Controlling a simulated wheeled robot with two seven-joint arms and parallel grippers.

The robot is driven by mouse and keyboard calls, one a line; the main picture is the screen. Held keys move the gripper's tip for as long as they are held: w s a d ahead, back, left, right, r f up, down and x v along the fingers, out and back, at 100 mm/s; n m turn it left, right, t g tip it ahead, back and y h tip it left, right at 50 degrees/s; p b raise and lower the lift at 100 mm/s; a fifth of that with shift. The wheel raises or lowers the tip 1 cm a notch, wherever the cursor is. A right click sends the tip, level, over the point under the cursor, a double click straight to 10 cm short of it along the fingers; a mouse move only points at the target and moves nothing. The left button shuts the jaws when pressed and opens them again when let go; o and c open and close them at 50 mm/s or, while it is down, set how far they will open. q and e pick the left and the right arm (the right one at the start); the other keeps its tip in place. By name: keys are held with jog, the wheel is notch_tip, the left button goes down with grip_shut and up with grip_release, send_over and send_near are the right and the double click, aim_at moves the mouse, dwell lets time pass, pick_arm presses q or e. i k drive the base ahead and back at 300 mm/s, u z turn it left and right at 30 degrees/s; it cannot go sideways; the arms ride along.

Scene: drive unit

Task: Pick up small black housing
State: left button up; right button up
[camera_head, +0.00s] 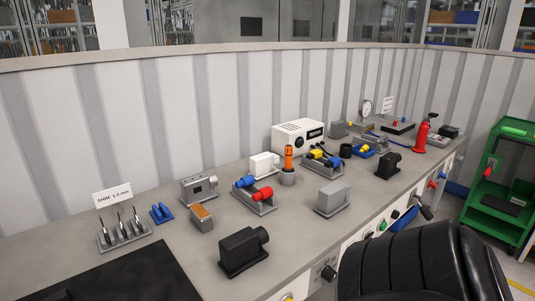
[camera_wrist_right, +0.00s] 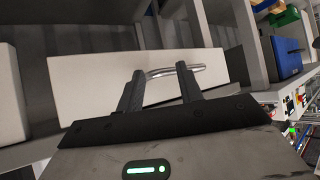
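Two black housings with round ends stand on the grey bench in the head view. One black housing (camera_head: 243,251) is at the front, near the bench edge. The other black housing (camera_head: 388,165) is farther right and looks smaller, though it is also farther away. Neither is held. My right gripper (camera_wrist_right: 159,70) is open in the right wrist view, with its two fingers apart. A metal bar handle (camera_wrist_right: 176,72) on a pale panel shows beyond the fingers; I cannot tell whether they touch it. No housing shows in the wrist view. My left gripper is not in view.
A grey block (camera_head: 332,198), a holder with red and blue cylinders (camera_head: 256,197) and an orange-topped piece (camera_head: 288,160) stand between the housings. A green cart (camera_head: 495,210) is beyond the bench. A dark mat (camera_head: 125,275) lies front left.

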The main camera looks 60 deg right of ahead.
aim_at(387, 163)
jog(key=k, duration=0.5)
jog(key=u, duration=1.55)
jog(key=i, duration=0.7)
jog(key=z, duration=4.45)
jog(key=i, duration=0.5)
jog(key=z, duration=1.1)
jog(key=i, duration=3.8)
jog(key=u, duration=0.25)
